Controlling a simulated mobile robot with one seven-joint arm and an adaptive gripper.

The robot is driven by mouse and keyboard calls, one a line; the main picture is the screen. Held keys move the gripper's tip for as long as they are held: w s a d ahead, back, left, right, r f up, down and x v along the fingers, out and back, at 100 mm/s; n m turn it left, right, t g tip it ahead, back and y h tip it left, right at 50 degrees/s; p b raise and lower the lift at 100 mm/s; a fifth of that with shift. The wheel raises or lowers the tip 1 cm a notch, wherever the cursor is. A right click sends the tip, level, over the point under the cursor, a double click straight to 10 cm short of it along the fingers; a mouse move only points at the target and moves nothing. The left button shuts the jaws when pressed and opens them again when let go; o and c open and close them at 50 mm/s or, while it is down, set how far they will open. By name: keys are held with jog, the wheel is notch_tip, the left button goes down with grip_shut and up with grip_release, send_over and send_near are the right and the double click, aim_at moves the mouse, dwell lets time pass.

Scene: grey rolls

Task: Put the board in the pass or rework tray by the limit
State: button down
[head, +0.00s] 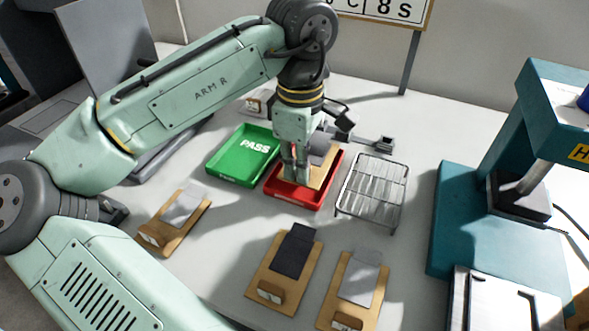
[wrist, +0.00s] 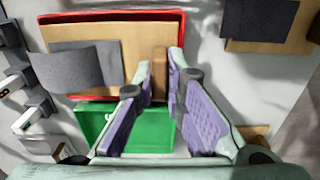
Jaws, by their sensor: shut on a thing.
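My gripper (head: 292,172) points down over the red tray (head: 305,203) and is shut on the brown end block of a tan board (head: 324,173) with a grey sheet on it. In the wrist view my gripper (wrist: 160,80) grips that block (wrist: 160,65), and the board (wrist: 92,32) lies across the red tray (wrist: 184,22). I cannot tell whether the board touches the tray floor. The green tray (head: 228,165), marked PASS, stands just left of the red one and looks empty; it also shows in the wrist view (wrist: 150,138).
A wire rack (head: 372,190) stands right of the red tray. Boards with sheets lie at the front left (head: 172,222), front middle (head: 284,265) and front right (head: 355,290). A teal press (head: 455,225) fills the right. A sign (head: 375,10) hangs at the back.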

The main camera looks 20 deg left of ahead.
jog(key=f, duration=0.2)
jog(key=a+f, duration=0.1)
jog(key=shift+w+a+f+p, duration=0.1)
jog(key=shift+w+f+p, duration=0.05)
jog(key=shift+w+p, duration=0.2)
jog(key=shift+f, duration=0.15)
jog(key=shift+f, duration=0.2)
jog(key=c, duration=1.9)
grip_release()
jog(key=shift+c, duration=0.2)
notch_tip(320, 180, up, 12)
jog(key=shift+r, duration=0.2)
